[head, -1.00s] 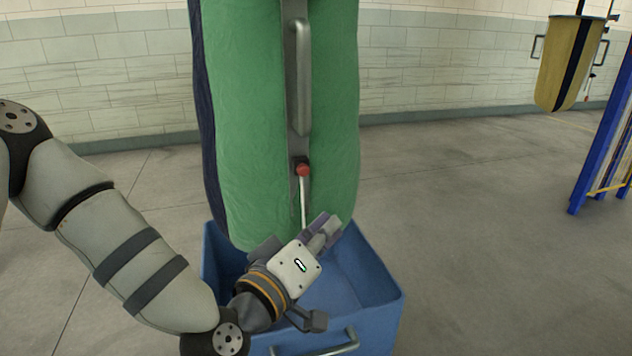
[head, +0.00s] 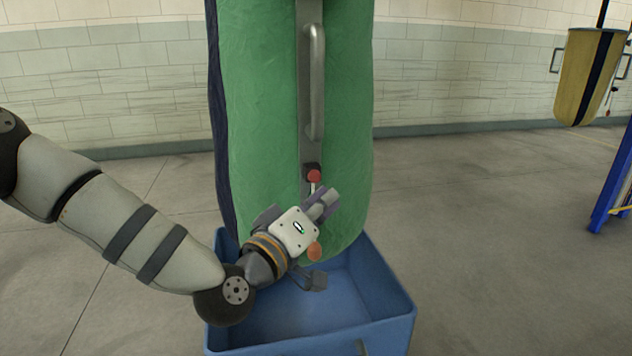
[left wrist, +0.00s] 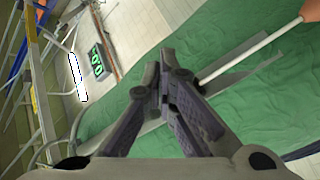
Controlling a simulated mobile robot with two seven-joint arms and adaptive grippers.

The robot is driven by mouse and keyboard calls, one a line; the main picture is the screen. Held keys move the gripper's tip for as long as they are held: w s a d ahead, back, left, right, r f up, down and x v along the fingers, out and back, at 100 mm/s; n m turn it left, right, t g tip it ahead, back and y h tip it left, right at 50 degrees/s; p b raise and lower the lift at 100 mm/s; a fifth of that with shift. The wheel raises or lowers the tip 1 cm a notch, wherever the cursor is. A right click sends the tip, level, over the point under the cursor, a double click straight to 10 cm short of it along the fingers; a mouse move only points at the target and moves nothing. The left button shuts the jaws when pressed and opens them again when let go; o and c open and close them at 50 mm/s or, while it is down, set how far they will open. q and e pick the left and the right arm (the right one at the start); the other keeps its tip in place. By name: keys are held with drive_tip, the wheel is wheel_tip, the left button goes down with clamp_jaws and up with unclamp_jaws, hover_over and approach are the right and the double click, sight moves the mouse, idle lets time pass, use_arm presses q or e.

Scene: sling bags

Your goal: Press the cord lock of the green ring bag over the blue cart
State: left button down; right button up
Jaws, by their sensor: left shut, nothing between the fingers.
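The green ring bag (head: 265,110) hangs over the blue cart (head: 395,310). A dark strap with a grey handle (head: 315,80) runs down its front. Low on the strap is a small dark block with a red knob (head: 314,175), which looks like the cord lock. A pale cord runs down from it behind my gripper, and an orange ball (head: 314,252) shows below. My left gripper (head: 328,198) is shut and empty, fingertips just below the red knob, with no clear contact. In the left wrist view its fingertips (left wrist: 160,78) are beside the white cord (left wrist: 250,52). My right gripper is out of view.
A yellow bag (head: 578,75) with a dark stripe hangs at the far right. A blue frame (head: 612,185) stands below it at the right edge. The floor between the cart and the frame is clear. A brick wall is behind.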

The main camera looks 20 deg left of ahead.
sight(315, 176)
use_arm(q)
drive_tip(key=shift+w+a, duration=0.4)
drive_tip(key=shift+w, duration=0.2)
drive_tip(key=shift+w+a, duration=0.4)
drive_tip(key=shift+w, duration=0.2)
idle(0.6)
drive_tip(key=shift+w+a, duration=0.2)
drive_tip(key=shift+w, duration=0.1)
